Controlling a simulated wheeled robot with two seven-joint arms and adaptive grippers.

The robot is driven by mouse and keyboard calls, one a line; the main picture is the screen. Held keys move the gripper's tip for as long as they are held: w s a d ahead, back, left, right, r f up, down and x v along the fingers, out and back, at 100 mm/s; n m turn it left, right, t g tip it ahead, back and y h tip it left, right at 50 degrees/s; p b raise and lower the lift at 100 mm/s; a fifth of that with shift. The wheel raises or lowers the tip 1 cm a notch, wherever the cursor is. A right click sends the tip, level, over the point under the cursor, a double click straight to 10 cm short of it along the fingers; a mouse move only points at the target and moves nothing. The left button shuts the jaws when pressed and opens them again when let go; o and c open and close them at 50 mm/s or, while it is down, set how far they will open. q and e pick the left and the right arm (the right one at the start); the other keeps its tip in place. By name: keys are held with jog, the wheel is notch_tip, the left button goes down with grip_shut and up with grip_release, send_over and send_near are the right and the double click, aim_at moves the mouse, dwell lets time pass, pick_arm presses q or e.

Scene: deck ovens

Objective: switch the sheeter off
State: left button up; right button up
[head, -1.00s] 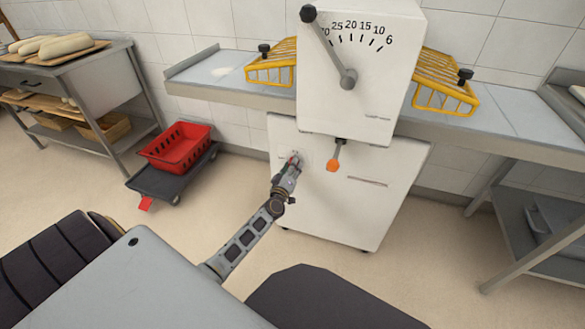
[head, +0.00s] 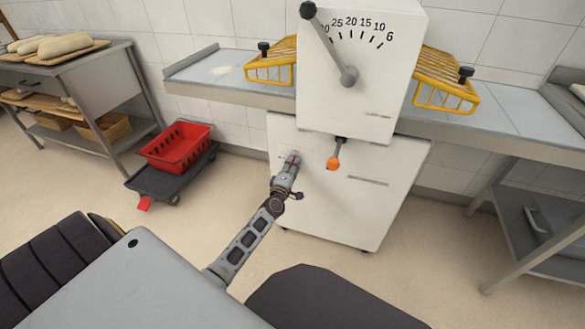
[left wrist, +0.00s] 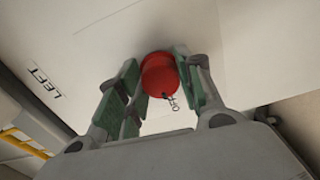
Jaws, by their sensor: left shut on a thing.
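The sheeter (head: 330,190) is a white machine with a dial and a long lever on its upper body. My left gripper (head: 292,160) is at the left part of its lower front panel. Small lettering beside the knob is partly hidden; the word LEFT is printed on the panel further left. An orange-tipped lever (head: 333,162) hangs to the right of the gripper. My right gripper is not in view.
Yellow wire guards (head: 445,82) flank the sheeter above its grey side tables (head: 225,75). A red crate (head: 176,147) on a dark dolly (head: 165,184) stands at the left. A metal table with bread (head: 92,80) is further left. Floor before the sheeter is partly clear.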

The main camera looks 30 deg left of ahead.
pick_arm(q)
jog(key=shift+n, duration=0.4)
jog(key=o, duration=1)
jog(key=shift+o, duration=0.2)
jog(key=shift+s, duration=0.15)
jog(key=v, duration=1.1)
jog(key=shift+s+d, duration=0.2)
jog(key=shift+s, duration=0.15)
dwell(0.5)
